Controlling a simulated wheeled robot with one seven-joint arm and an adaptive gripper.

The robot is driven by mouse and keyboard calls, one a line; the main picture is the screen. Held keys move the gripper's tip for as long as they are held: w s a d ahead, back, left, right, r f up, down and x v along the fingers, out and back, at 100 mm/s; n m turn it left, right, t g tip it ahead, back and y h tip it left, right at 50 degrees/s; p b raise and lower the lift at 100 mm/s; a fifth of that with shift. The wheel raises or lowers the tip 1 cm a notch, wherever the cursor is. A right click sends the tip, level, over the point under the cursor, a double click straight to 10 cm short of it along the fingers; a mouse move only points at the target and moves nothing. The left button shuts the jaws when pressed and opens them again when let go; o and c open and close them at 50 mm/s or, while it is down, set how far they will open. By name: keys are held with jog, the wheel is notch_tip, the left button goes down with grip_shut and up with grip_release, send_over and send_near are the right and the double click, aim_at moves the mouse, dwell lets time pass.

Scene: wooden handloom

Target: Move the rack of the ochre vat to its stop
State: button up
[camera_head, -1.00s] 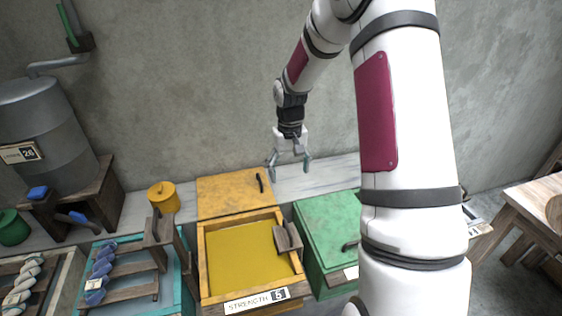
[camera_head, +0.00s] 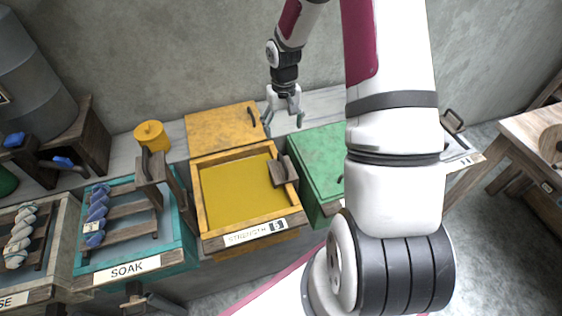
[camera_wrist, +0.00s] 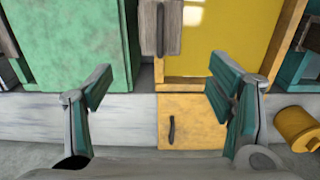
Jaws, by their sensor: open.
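The ochre vat (camera_head: 197,199) is an open yellow-framed box of flat yellow liquid, with a STRENGTH label on its front. A grey-brown wooden block with a dark grip (camera_head: 285,170), perhaps part of its rack, sits on the right rim. The block also shows at the top of the wrist view (camera_wrist: 173,38). No other rack part is clear. The ochre lid (camera_head: 222,128), with a dark handle, lies flat behind the vat. My gripper (camera_head: 283,124) is open and empty, beyond the block and right of the lid. The wrist view shows its fingers (camera_wrist: 160,92) spread, with nothing between them.
A green lidded vat (camera_head: 318,160) stands close on the right. The teal SOAK vat (camera_head: 130,266) on the left has a wooden rack with blue skeins and a tall post. A yellow canister (camera_head: 151,136) stands behind. The grey wall (camera_head: 180,60) closes the back.

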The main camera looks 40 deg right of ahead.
aim_at(283, 160)
notch_tip(283, 160, down, 17)
jog(key=b, duration=0.5)
jog(key=shift+r+b, duration=0.1)
jog(key=shift+b, duration=0.3)
jog(key=shift+f, duration=0.35)
grip_shut()
jog(key=shift+r, duration=0.1)
